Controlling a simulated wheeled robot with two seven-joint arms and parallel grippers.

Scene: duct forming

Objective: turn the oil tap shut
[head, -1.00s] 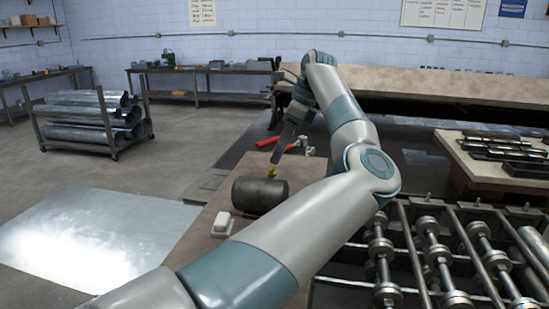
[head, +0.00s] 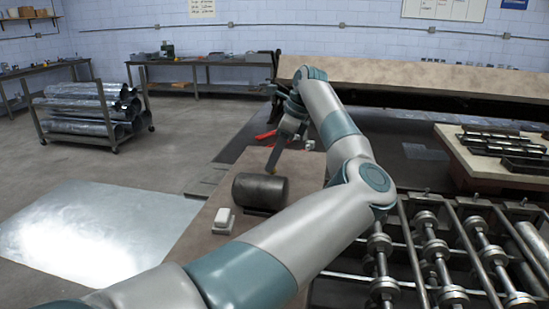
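A dark cylindrical oil drum (head: 260,191) lies on its side on the brown work top, in the middle of the head view. The oil tap is a small yellowish part (head: 270,174) just behind the drum's upper edge, mostly hidden by my gripper. My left gripper (head: 272,168) points down at the tap from behind the drum, its tips at or very close to it. The fingers overlap in this view, so their gap and any grip do not show. My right gripper is out of view.
A red tool (head: 265,136) lies behind my gripper. Metal rollers (head: 430,250) fill the lower right. A shiny sheet (head: 85,232) lies on the floor at left.

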